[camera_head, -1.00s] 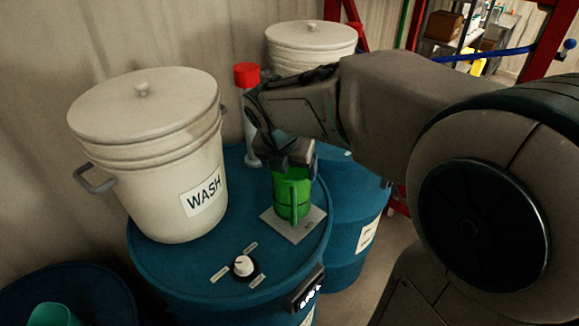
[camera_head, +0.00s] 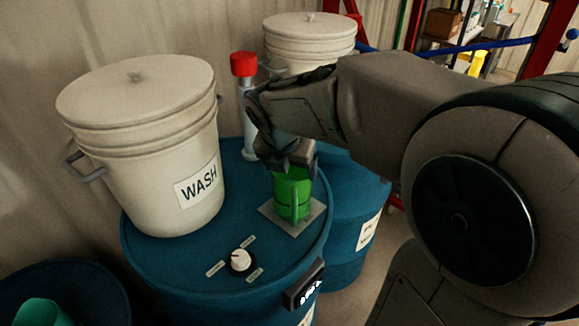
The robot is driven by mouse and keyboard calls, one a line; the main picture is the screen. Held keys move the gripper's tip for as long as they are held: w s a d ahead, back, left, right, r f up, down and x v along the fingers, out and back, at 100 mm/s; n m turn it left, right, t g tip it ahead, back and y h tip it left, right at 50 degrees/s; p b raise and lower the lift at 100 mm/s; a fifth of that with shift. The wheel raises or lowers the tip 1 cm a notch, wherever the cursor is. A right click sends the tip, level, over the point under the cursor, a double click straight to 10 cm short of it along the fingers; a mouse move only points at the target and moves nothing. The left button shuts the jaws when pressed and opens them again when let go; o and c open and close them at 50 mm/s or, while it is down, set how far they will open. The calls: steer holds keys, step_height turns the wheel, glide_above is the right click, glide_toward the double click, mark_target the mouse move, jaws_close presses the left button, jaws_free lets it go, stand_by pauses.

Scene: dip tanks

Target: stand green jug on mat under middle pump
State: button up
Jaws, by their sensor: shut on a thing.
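The green jug (camera_head: 293,197) is upright at the grey square mat (camera_head: 275,216) on top of the blue drum, its handle side facing the camera. I cannot tell whether its base touches the mat. My gripper (camera_head: 291,168) comes from above and is shut on the jug's upper part, hiding its rim. A pump with a red top (camera_head: 244,64) and a pale body stands behind the mat, partly hidden by my gripper. I cannot tell from this view whether it is the middle pump.
A white lidded bucket marked WASH (camera_head: 150,140) stands left of the mat on the blue drum (camera_head: 175,262). A white dial (camera_head: 240,260) is at the front of the drum top. Another white bucket (camera_head: 308,42) stands behind. A teal vessel (camera_head: 42,312) is at lower left.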

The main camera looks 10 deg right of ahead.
steer(key=o, duration=1.7)
steer(key=shift+r, duration=0.15)
steer(key=v, duration=1.2)
steer(key=shift+s+d+f+m+y+b, duration=0.15)
steer(key=shift+s+d+f+m+y, duration=0.35)
steer(key=shift+s+f+m, duration=3.05)
steer(key=shift+s+d+f+m+y+b, duration=0.25)
steer(key=shift+s+d+f+m, duration=0.65)
steer(key=shift+m, duration=5.3)
steer(key=shift+s+d+f+m+y+b, duration=0.1)
steer(key=shift+s+d+f+m+y, duration=0.35)
steer(key=shift+s+f+m, duration=3.1)
steer(key=w+r+m, duration=0.2)
steer(key=w, duration=0.1)
steer(key=shift+w+m, duration=0.1)
steer(key=shift+m, duration=0.2)
